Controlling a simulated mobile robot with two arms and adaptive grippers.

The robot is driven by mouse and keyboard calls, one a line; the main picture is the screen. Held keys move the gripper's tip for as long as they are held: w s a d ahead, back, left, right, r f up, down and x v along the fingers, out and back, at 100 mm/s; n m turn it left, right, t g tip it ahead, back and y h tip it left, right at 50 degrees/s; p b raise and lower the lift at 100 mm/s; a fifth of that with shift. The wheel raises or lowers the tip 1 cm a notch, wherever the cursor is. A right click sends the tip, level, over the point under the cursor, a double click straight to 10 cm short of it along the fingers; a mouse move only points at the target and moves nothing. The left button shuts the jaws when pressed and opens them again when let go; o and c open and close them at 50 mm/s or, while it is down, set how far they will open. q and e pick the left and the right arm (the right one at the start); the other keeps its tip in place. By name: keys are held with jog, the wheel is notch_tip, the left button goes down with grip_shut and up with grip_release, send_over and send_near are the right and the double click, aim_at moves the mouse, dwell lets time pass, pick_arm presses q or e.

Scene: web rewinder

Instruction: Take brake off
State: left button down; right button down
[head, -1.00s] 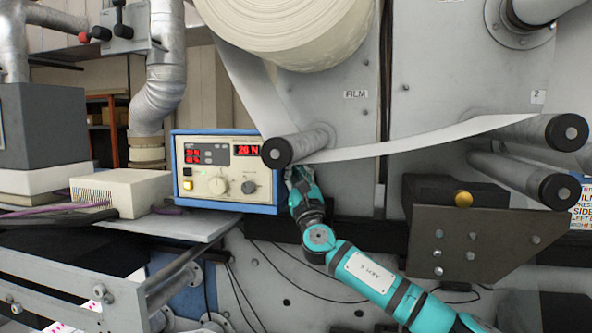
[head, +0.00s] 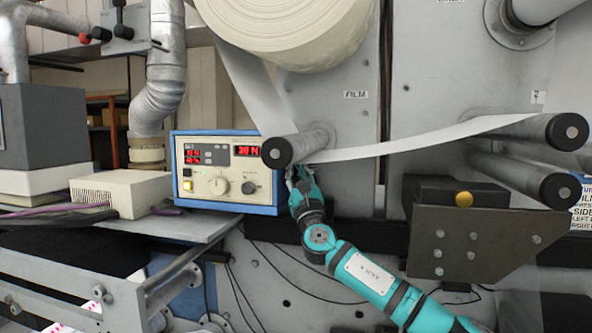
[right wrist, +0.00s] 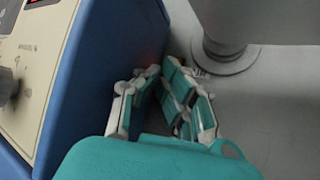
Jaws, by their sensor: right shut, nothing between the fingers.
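The control box (head: 225,171) has a blue casing and a cream front panel, and stands on a grey shelf left of the roller. Its panel carries red displays (head: 246,150), the right one seeming to read 30 N, a white dial (head: 219,186), a dark knob (head: 249,187) and a yellow button (head: 187,185). My right gripper (head: 297,175) is beside the box's right side, below the dark-ended roller. In the right wrist view its fingers (right wrist: 158,105) are shut and empty beside the blue side wall (right wrist: 110,65). No part is labelled brake legibly. My left gripper is out of view.
The roller (head: 278,153) juts out just above my right gripper, with the white film web (head: 430,137) running right from it. A grey bracket plate (head: 480,243) stands at the right. A cream box (head: 118,192) and cables lie left of the control box.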

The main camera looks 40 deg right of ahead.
jog(key=shift+s+a, duration=0.1)
jog(key=s+a, duration=0.2)
jog(key=s+a+p, duration=0.1)
jog(key=a, duration=0.1)
jog(key=shift+s+a, duration=0.25)
jog(key=shift+s, duration=0.15)
jog(key=shift+f, duration=0.1)
dwell(0.7)
